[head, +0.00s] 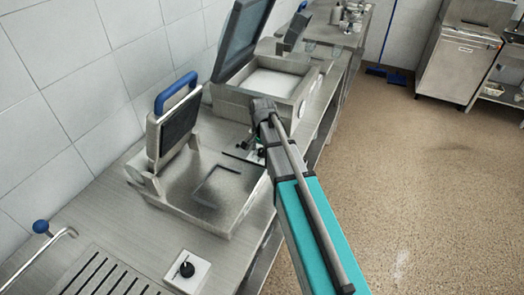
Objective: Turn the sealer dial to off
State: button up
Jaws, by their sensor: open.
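A steel machine with a raised dark lid, likely the sealer (228,97), stands on the counter beyond the grill press. Its tray holds a pale white surface. My gripper (247,152) is small and dark in this view, open, in front of the machine's near side and beside the press. Whether it touches anything is unclear. A black knob (186,269) on a white plate sits at the near end of the counter, well away from my gripper.
An open press (217,188) with a blue handle stands between the knob and the sealer. A slotted drain (98,274) and a blue-knobbed lever (42,228) are at the near left. Several small items (350,18) stand at the far end.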

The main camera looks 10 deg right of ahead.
aim_at(261, 149)
jog(key=m, duration=0.5)
jog(key=shift+m, duration=0.4)
jog(key=m, duration=0.5)
jog(key=shift+w, duration=0.1)
notch_tip(261, 149, up, 14)
jog(key=p, duration=1.4)
jog(key=s+d+f+n+b, duration=0.1)
jog(key=s+f+n+b, duration=0.1)
jog(key=s+n, duration=0.6)
jog(key=s+d+f+n+b, duration=0.1)
jog(key=s+f+n+b, duration=0.2)
jog(key=s+n, duration=0.6)
jog(key=shift+s+f+n+b, duration=0.25)
jog(key=shift+f+n+b, duration=0.05)
jog(key=shift+n, duration=1.2)
jog(key=shift+d, duration=0.1)
dwell(0.6)
